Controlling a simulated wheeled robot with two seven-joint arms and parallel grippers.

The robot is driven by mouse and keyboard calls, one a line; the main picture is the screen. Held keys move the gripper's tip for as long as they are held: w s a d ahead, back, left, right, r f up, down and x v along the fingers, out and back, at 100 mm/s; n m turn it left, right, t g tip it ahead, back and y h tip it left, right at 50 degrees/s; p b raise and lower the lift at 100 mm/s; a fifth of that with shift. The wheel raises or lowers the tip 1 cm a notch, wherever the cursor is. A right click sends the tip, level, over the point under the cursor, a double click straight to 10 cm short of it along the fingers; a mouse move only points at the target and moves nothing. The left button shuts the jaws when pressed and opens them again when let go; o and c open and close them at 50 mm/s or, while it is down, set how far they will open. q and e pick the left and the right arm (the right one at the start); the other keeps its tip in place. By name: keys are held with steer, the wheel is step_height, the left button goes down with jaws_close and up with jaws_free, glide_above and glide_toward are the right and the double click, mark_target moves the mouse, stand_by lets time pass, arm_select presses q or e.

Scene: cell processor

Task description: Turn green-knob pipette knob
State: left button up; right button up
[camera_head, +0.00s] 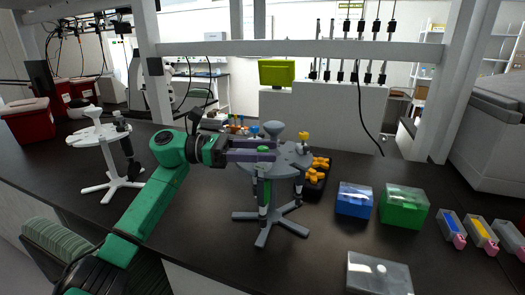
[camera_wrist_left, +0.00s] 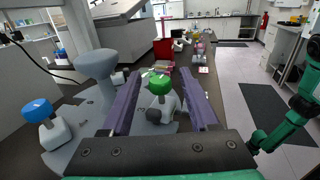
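The green knob (camera_wrist_left: 160,84) tops a white pipette head in the left wrist view. It lies between the two purple fingers of my left gripper (camera_wrist_left: 163,92), with a visible gap on each side, so the gripper is open around it without touching. In the head view my left gripper (camera_head: 272,150) reaches in from the left over the grey pipette stand (camera_head: 268,238). My right gripper is not in view.
A blue-knob pipette (camera_wrist_left: 38,112) and the stand's grey top post (camera_wrist_left: 98,66) are close to the fingers. A yellow-knob pipette (camera_head: 304,137) hangs at the stand's right. A blue box (camera_head: 355,199), green box (camera_head: 403,207) and clear box (camera_head: 378,275) lie right. A white stand (camera_head: 100,135) is left.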

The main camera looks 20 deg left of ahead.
arm_select(q)
steer(key=shift+a, duration=0.25)
steer(key=b+v, duration=0.3)
steer(key=v, duration=1.1)
